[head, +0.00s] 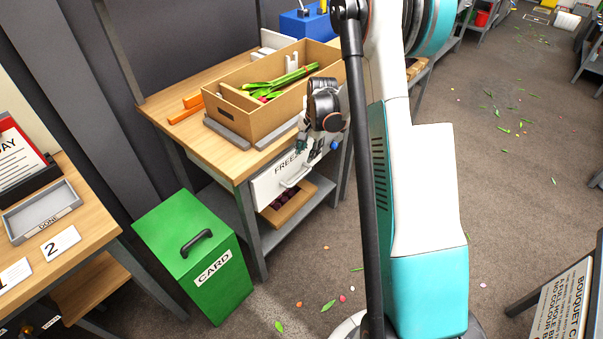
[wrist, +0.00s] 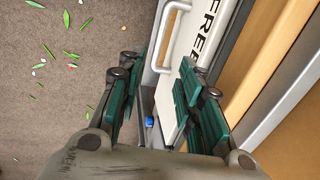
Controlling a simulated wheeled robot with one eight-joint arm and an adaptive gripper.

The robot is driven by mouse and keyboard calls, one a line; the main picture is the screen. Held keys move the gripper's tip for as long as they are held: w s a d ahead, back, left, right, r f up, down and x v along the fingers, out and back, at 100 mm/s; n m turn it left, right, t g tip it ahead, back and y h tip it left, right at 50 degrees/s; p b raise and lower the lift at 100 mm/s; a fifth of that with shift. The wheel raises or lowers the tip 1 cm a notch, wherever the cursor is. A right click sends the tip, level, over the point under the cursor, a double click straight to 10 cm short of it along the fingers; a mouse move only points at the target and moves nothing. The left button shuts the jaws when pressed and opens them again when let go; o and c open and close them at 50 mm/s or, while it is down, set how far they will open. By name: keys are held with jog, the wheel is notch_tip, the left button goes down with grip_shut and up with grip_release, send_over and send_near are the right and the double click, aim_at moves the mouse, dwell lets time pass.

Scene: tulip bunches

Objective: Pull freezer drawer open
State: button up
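The freezer drawer's white front (head: 268,189), lettered "FREEZ…" with the rest hidden, is under the wooden tabletop and looks shut. Its pale bar handle (head: 297,177) is on the front; the handle also shows in the wrist view (wrist: 164,45) at the top centre, near the gap between my fingertips. My gripper (head: 310,148) points down at the right part of the drawer front, above and right of the handle. In the wrist view my gripper (wrist: 158,65) has its green-padded fingers wide apart with nothing gripped. I cannot tell whether a finger touches the handle.
A cardboard box (head: 262,110) with green stems stands on the tabletop (head: 178,100) above the drawer. An open wooden tray (head: 310,200) sits below. A green "CARD" bin (head: 195,255) stands at left. The floor in front is clear except for scattered leaves and petals.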

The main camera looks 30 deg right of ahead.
aim_at(301, 176)
jog(key=f+b, duration=0.1)
jog(key=f, duration=0.3)
jog(key=w+f+b, duration=0.1)
jog(key=f+b, duration=0.1)
jog(key=f, duration=0.3)
jog(key=w+a+f+b, duration=0.1)
jog(key=f+b, duration=0.1)
jog(key=f, duration=0.2)
jog(key=shift+w+f, duration=0.15)
jog(key=shift+f, duration=0.1)
grip_shut()
